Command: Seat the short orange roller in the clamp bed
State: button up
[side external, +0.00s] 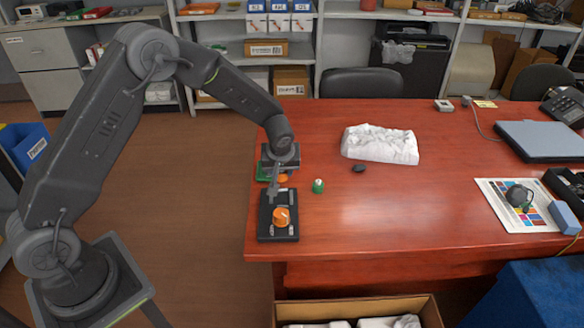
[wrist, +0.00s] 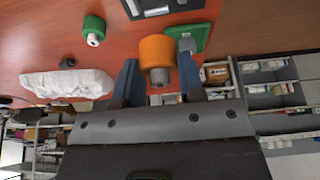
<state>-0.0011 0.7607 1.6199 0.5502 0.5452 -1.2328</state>
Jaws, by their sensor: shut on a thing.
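My gripper (wrist: 157,66) is shut on an orange roller (wrist: 155,50), with one finger on each side of it. The roller has a grey metal shaft end facing the camera. In the side view my gripper (side external: 276,184) is just behind the clamp bed, and a bit of orange (side external: 283,178) shows beside it. The clamp bed (side external: 265,226) is a dark block near the table's left edge, with an orange round part (side external: 281,216) on its top. Only an edge of the bed (wrist: 150,12) shows at the top of the wrist view.
A green plate (wrist: 197,36) with a grey post lies beside the held roller. A green roller (side external: 318,186) stands right of the bed. A dark small object (side external: 358,168) and a crumpled white bag (side external: 380,145) lie farther right. The table's middle front is clear.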

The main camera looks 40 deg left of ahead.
jog(key=shift+s+d+f, duration=0.1)
jog(key=shift+s+f, duration=0.15)
jog(key=shift+s, duration=0.05)
send_over(280, 195)
jog(key=d, duration=0.1)
jog(key=shift+s+d+f, duration=0.1)
jog(key=shift+s+f, duration=0.15)
jog(key=shift+f, duration=1.05)
jog(key=shift+s+d+f, duration=0.1)
jog(key=shift+s+f, duration=0.1)
jog(key=shift+f, duration=1.05)
jog(key=shift+f, duration=0.95)
jog(key=o, duration=1)
jog(key=shift+s+a+f, duration=0.1)
jog(key=shift+s, duration=0.05)
jog(key=shift+r, duration=2.5)
